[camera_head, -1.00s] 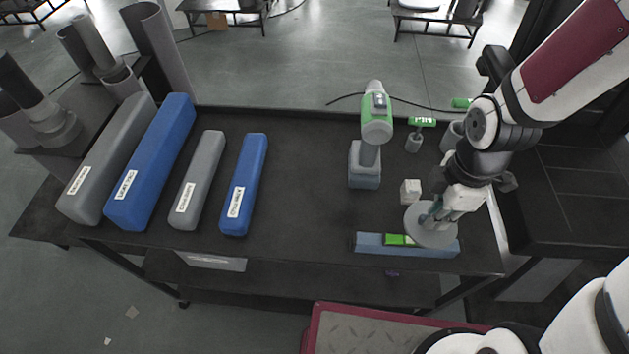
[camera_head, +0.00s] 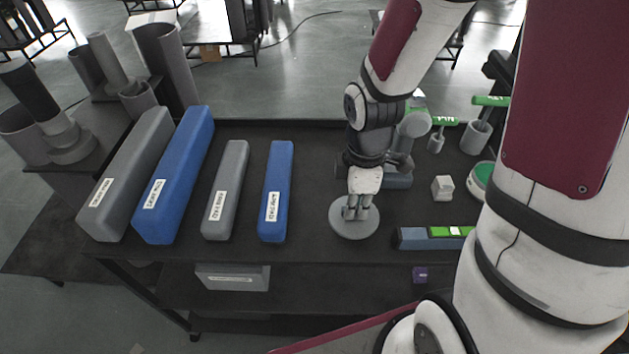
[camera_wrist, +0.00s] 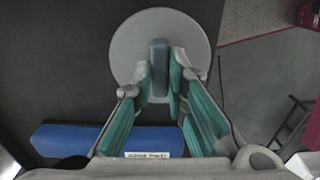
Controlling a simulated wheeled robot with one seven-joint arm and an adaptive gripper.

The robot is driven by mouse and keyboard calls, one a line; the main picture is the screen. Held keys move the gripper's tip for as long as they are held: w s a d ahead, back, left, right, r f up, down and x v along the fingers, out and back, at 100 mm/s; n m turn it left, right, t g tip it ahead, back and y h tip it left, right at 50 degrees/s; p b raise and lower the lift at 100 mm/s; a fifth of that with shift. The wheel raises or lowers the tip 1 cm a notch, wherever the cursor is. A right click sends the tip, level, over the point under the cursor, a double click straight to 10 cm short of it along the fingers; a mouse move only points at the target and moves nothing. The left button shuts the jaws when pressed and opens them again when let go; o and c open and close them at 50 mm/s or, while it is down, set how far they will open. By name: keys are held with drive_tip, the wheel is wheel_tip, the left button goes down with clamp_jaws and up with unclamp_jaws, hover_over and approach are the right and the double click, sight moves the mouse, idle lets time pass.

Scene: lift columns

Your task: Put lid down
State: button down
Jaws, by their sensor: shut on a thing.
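The lid is a round light-grey disc (camera_head: 352,232) near the front edge of the dark table, right of the smaller blue box. In the wrist view the lid (camera_wrist: 128,44) shows a blue-grey bar handle (camera_wrist: 159,62) across its middle. My gripper (camera_head: 356,212) points down over the lid. In the wrist view my gripper's two teal-padded fingers (camera_wrist: 161,82) are shut on the handle from both sides. The lid looks flat and level; whether it touches the table or hangs just above it, I cannot tell.
Left of the lid lie a small blue box (camera_head: 275,190), a small grey box (camera_head: 225,190), a big blue box (camera_head: 175,175) and a big grey box (camera_head: 127,175). To the right are a white cube (camera_head: 442,187) and a blue-grey bar with green parts (camera_head: 412,239). Bare table surrounds the lid.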

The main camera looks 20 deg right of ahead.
drive_tip(key=w, duration=0.4)
drive_tip(key=w+f, duration=0.1)
drive_tip(key=w, duration=0.4)
drive_tip(key=w+a, duration=0.1)
drive_tip(key=w, duration=0.4)
drive_tip(key=shift+f, duration=1.95)
drive_tip(key=shift+f, duration=0.1)
drive_tip(key=c, duration=1.8)
unclamp_jaws()
drive_tip(key=shift+o, duration=1.1)
